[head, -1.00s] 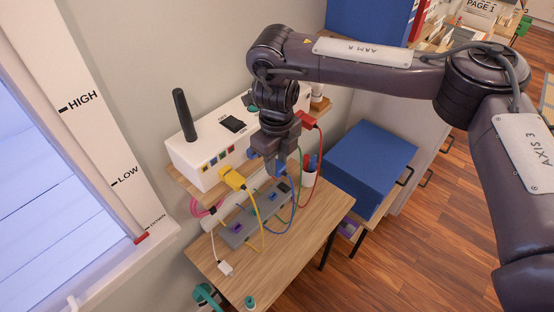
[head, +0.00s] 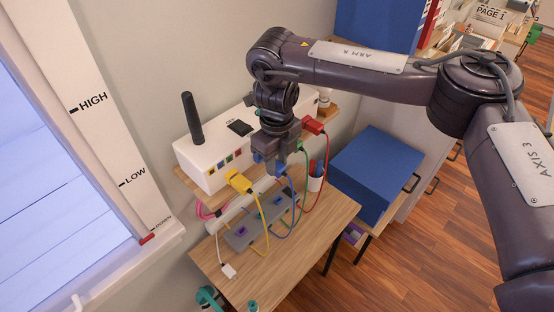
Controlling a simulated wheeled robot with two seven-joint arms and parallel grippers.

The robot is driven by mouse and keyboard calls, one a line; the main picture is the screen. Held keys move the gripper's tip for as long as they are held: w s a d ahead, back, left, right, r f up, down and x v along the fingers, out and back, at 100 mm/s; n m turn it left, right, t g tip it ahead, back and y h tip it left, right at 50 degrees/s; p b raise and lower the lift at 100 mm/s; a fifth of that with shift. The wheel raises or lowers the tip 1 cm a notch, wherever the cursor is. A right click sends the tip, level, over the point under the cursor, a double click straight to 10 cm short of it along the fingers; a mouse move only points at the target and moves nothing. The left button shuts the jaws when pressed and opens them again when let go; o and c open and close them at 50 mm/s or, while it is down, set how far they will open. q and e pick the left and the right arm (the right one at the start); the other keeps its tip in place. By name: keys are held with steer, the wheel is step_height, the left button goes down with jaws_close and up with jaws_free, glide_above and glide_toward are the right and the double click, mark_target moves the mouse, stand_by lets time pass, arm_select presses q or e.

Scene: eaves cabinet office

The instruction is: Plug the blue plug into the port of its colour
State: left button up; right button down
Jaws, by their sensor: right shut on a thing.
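A white box (head: 206,154) with a black antenna stands on a wall shelf. Its front has a row of small coloured squares (head: 221,163); the right part of this front is hidden by my right gripper. My right gripper (head: 272,160) points down in front of the box's right part. It is shut on the blue plug (head: 281,169), which is mostly hidden between the fingers. A blue cable (head: 292,205) hangs below it. I cannot tell whether the plug touches the box, and the blue port cannot be made out surely. My left gripper is not in view.
A yellow plug (head: 238,181) is in front of the box, left of my gripper. A red plug (head: 313,126) is close on its right. Yellow, green and red cables hang nearby. A grey power strip (head: 238,241) lies on the wooden table (head: 283,264) below.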

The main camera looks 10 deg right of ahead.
steer(key=shift+w+a, duration=0.65)
steer(key=shift+w, duration=0.25)
stand_by(0.4)
steer(key=c, duration=1.1)
jaws_free()
steer(key=shift+o, duration=0.2)
steer(key=shift+r, duration=0.1)
